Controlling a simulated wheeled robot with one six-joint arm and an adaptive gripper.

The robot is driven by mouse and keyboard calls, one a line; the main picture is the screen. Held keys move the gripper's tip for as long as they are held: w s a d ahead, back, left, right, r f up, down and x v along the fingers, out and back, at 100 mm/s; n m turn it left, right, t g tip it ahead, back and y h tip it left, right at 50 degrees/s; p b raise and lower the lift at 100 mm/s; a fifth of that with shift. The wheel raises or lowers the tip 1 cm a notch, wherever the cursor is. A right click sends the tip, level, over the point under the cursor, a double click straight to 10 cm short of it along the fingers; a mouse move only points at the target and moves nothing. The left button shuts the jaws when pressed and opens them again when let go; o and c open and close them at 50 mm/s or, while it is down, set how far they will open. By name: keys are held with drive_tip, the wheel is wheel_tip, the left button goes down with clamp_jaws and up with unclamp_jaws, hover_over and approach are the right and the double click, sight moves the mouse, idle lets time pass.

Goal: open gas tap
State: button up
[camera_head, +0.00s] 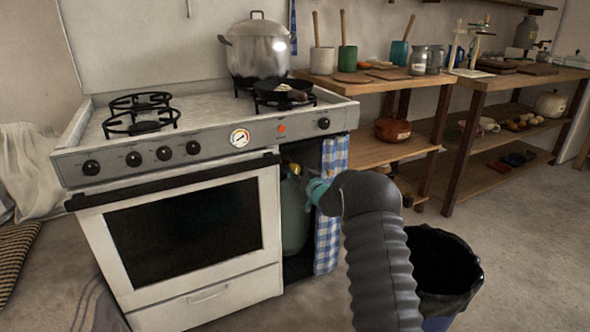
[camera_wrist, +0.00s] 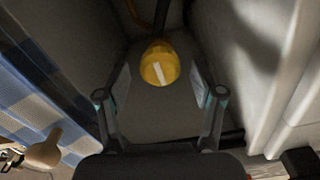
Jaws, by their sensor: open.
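The gas tap is a yellow round knob with a white bar (camera_wrist: 158,66), centred in the wrist view between my fingers. In the head view the yellow tap (camera_head: 295,168) shows small above the green gas bottle (camera_head: 294,215), inside the open cupboard at the stove's right end. My gripper (camera_wrist: 160,95) is open, its two fingers on either side of and short of the knob, with nothing between them. In the head view my gripper (camera_head: 316,187) is at the cupboard opening, partly hidden by my arm.
A blue checked curtain (camera_head: 331,200) hangs at the cupboard's right side, close to my gripper. The white stove (camera_head: 190,240) stands to the left. A black-lined bin (camera_head: 440,265) stands at lower right. Wooden shelves (camera_head: 385,152) stand behind.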

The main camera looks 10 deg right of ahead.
drive_tip(key=shift+x, duration=1.1)
drive_tip(key=c, duration=1.1)
drive_tip(key=shift+c, duration=0.2)
